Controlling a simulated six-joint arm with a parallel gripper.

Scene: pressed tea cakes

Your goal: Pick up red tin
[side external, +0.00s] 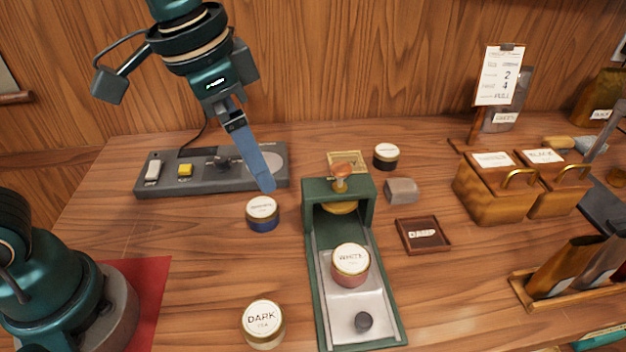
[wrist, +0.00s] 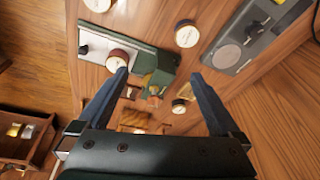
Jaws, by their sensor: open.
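The red tin (side external: 350,269), with a white lid labelled WHITE, stands upright on the pale tray of the green press (side external: 312,205), in front of its knob-topped head. In the wrist view the red tin (wrist: 117,61) is beside the tip of the left finger in the picture. My gripper (side external: 264,185) is open and empty, pointing down above the table, to the left of the press head and just behind the blue tin in the side view. In the wrist view my gripper (wrist: 160,73) has its fingers wide apart, with the press seen between them.
A blue tin (side external: 263,216), a cream DARK tin (side external: 263,325) and a black tin (side external: 386,157) stand around the press. A grey console (side external: 212,170) lies at the back left. A DAMP tray (side external: 423,236) and wooden boxes (side external: 490,190) are to the right.

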